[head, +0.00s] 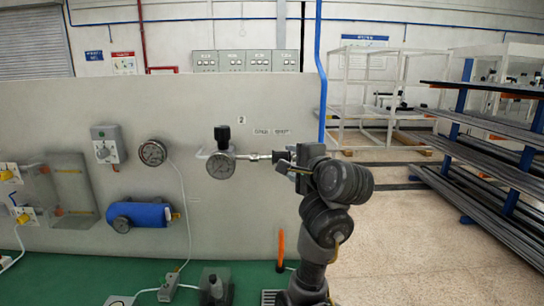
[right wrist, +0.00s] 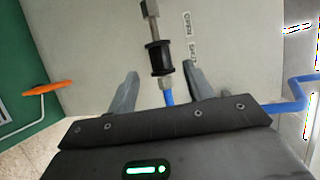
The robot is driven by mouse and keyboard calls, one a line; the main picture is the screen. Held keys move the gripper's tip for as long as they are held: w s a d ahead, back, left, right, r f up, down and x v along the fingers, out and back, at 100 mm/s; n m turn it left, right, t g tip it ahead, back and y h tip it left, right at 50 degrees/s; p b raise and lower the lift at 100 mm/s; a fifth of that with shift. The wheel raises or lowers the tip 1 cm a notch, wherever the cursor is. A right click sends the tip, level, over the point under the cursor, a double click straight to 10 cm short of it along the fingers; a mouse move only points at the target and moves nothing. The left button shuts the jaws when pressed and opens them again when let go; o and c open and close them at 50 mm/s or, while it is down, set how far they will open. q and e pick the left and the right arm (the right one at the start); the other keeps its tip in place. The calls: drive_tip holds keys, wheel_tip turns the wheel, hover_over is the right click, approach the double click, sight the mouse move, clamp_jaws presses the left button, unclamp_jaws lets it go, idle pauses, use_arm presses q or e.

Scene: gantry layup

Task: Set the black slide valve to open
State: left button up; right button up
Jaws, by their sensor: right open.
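The black slide valve (right wrist: 159,58) is a dark ribbed sleeve on a thin metal line against the grey panel, with blue tube at its near end. My right gripper (right wrist: 160,78) is open, with one finger on each side of the line close to the sleeve. Whether a finger touches it cannot be told. Small OPEN and SHUT labels (right wrist: 189,40) are on the panel beside the sleeve. In the head view, my right gripper (head: 288,164) covers much of the black slide valve (head: 279,156) at the panel's right side. My left gripper is not in view.
A pressure gauge with a black knob (head: 221,165) is left of the valve on the same line. Another gauge (head: 152,153), a grey switch box (head: 104,147) and a blue cylinder (head: 142,215) are further left. An orange lever (head: 281,247) stands low near my right arm.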

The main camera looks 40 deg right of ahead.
sight(281, 157)
drive_tip(key=shift+w+d, duration=0.1)
drive_tip(key=shift+d, duration=0.15)
drive_tip(key=x, duration=0.7)
drive_tip(key=shift+w+a+f, duration=0.15)
drive_tip(key=shift+w+f, duration=0.15)
drive_tip(key=shift+w, duration=0.05)
drive_tip(key=shift+w+d+r, duration=0.15)
drive_tip(key=shift+w+d, duration=0.1)
drive_tip(key=shift+w, duration=0.6)
drive_tip(key=shift+s+p, duration=0.15)
drive_tip(key=shift+p, duration=0.15)
clamp_jaws()
